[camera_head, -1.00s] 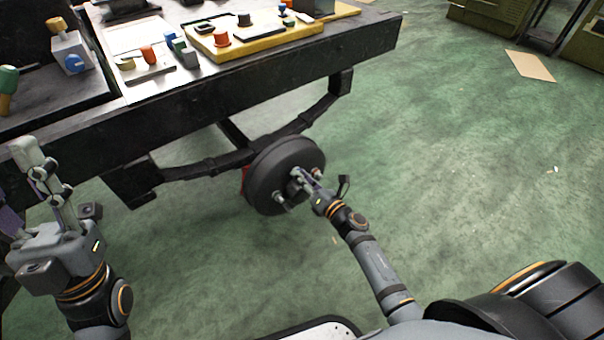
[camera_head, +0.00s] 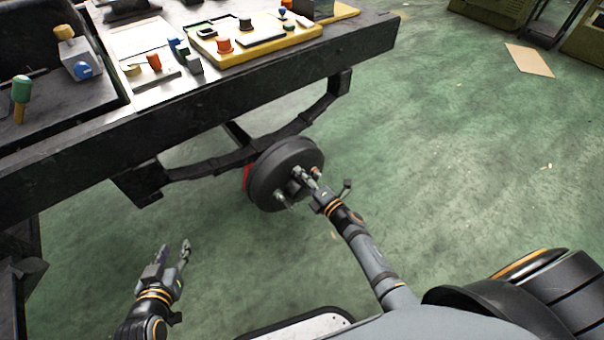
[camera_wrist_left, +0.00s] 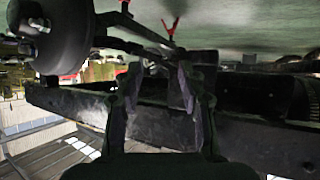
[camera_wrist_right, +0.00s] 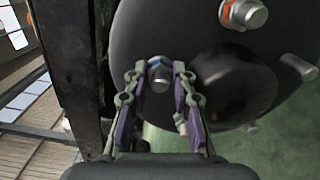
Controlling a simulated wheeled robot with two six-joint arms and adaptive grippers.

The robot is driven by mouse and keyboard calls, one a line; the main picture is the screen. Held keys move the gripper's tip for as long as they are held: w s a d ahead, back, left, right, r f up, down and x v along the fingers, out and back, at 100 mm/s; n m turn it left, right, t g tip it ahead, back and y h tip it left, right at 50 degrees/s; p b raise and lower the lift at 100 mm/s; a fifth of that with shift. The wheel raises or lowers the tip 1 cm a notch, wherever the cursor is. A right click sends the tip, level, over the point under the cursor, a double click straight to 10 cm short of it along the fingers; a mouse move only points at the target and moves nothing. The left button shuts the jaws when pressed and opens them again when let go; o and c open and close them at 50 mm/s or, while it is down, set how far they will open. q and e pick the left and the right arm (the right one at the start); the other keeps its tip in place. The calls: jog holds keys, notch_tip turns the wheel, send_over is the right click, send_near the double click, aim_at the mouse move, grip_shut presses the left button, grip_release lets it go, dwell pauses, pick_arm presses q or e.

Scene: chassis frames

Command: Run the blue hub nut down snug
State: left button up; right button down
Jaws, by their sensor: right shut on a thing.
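The dark round hub drum (camera_head: 268,182) hangs under the bench and also shows in the left wrist view (camera_wrist_left: 58,42) and the right wrist view (camera_wrist_right: 195,30). In the right wrist view the blue hub nut (camera_wrist_right: 158,62) shows as a thin blue band around a metal stud. My right gripper (camera_head: 304,176) is at the drum's face, shut on the nut, with its fingers on both sides. In the head view its fingers hide the nut. My left gripper (camera_head: 174,249) is open and empty, low and to the left of the drum; its spread fingers also show in the left wrist view (camera_wrist_left: 160,80).
An orange-banded nut (camera_wrist_right: 240,14) sits on another stud. A bare-looking stud (camera_wrist_right: 298,66) sticks out further right. The dark bench (camera_head: 200,105) overhangs the drum, carrying a yellow tray (camera_head: 284,45) and several coloured parts.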

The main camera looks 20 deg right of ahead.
jog(key=m+p, duration=0.1)
jog(key=m, duration=0.1)
jog(key=shift+m, duration=0.3)
jog(key=m+p, duration=0.2)
jog(key=shift+s+m, duration=0.1)
jog(key=shift+m, duration=0.3)
pick_arm(q)
jog(key=s+f+g+p, duration=0.1)
jog(key=s+f+g, duration=0.6)
jog(key=s, duration=0.5)
jog(key=shift+s+f+g, duration=0.2)
jog(key=shift+s+g, duration=0.1)
jog(key=shift+g, duration=0.5)
pick_arm(e)
jog(key=shift+f+m, duration=0.2)
jog(key=shift+m, duration=1.1)
pick_arm(q)
jog(key=shift+s, duration=0.1)
pick_arm(e)
jog(key=shift+f, duration=0.1)
jog(key=c, duration=1.1)
grip_release()
jog(key=v, duration=0.8)
jog(key=shift+r, duration=0.3)
